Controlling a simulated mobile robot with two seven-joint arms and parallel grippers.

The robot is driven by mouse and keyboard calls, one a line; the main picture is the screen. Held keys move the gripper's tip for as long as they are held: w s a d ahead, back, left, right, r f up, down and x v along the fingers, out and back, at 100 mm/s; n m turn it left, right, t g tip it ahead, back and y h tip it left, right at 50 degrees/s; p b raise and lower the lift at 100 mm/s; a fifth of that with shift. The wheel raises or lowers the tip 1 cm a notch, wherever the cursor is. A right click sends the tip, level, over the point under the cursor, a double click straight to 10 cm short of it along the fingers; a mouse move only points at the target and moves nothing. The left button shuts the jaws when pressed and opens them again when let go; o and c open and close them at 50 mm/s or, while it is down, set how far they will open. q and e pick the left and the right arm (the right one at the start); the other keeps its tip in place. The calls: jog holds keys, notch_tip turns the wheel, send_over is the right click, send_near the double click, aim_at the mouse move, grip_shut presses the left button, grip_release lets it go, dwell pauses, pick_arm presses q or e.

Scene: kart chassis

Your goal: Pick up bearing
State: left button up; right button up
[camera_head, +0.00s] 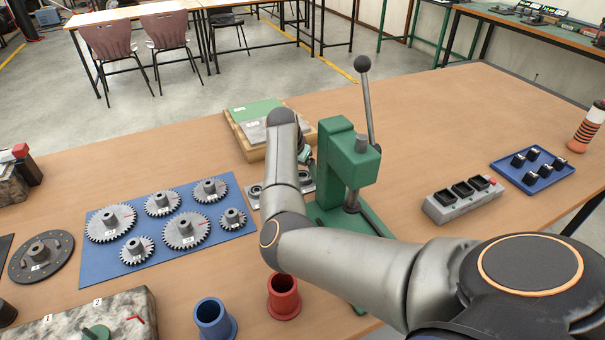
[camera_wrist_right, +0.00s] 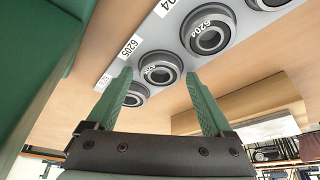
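Several dark-ringed bearings sit in a row on a grey plate (camera_wrist_right: 181,50) with white labels. In the right wrist view, one bearing (camera_wrist_right: 161,71) lies in line with the gap between my fingertips, near a label reading 6205. Another bearing (camera_wrist_right: 208,37), marked 6204, is to the upper right. A further bearing (camera_wrist_right: 136,94) is partly hidden by my left-hand finger. My right gripper (camera_wrist_right: 158,74) is open and empty, its green fingers pointing toward the plate. In the head view my right arm covers most of the gripper and bearing plate (camera_head: 306,183). My left gripper is out of view.
A green press (camera_head: 345,155) with a tall lever stands close right of my right gripper. A blue mat (camera_head: 100,262) with gears lies left. Blue (camera_head: 213,320) and red (camera_head: 283,297) cups stand in front. A wooden block (camera_head: 250,148) is behind the plate.

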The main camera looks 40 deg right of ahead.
grip_shut()
notch_tip(320, 180, up, 10)
jog(key=shift+p, duration=0.3)
dwell(0.7)
